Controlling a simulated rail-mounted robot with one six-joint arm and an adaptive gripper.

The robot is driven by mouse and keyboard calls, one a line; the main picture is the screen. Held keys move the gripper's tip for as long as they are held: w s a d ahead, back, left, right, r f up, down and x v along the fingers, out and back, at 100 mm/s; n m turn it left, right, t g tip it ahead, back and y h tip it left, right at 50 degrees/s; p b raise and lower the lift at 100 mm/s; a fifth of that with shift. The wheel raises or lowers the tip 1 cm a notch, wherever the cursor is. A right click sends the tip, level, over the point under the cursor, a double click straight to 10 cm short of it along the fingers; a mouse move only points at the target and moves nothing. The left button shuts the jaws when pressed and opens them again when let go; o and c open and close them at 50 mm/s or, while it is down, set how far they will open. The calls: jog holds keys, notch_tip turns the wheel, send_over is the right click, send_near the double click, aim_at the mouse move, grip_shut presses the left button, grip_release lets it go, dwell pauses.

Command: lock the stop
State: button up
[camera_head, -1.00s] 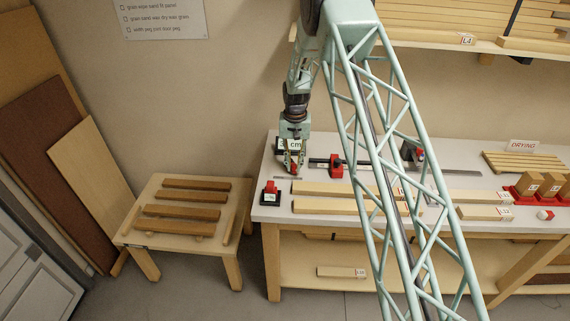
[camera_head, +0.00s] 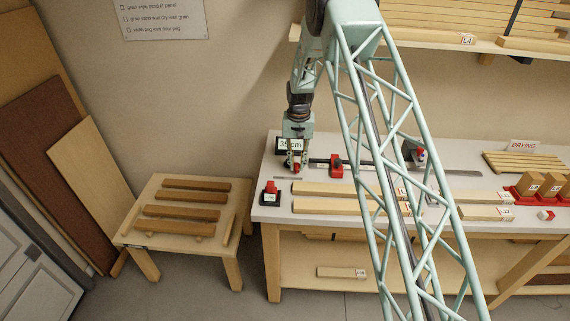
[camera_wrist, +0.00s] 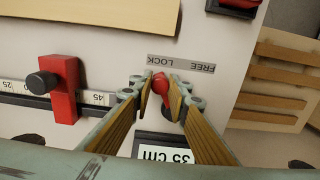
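The red lever (camera_wrist: 161,83) has a rounded knob and sits between my fingertips in the wrist view. My gripper (camera_wrist: 162,90) has its two fingers close on both sides of the knob and looks shut on it. A grey FREE / LOCK label (camera_wrist: 181,63) lies just beyond, upside down in this view, with the knob near its left end. The red stop (camera_wrist: 60,90) with a black knob sits on the ruled rail (camera_wrist: 100,97) to the left. In the head view, my gripper (camera_head: 295,167) is low at the bench's left end, and the stop (camera_head: 336,166) is to its right.
A display reading 35 cm (camera_wrist: 162,154) stands close to the gripper. A red-and-black device (camera_head: 270,193) is near the bench's left front corner. Long boards (camera_head: 325,189) lie in front of the rail. A low table (camera_head: 150,225) with wooden strips stands left.

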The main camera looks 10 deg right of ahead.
jog(key=shift+w+d, duration=0.1)
jog(key=shift+d, duration=0.3)
dwell(0.5)
jog(key=o, duration=0.7)
jog(key=shift+c, duration=0.2)
jog(key=shift+r, duration=0.2)
jog(key=shift+r+p, duration=0.85)
jog(key=shift+r, duration=3.45)
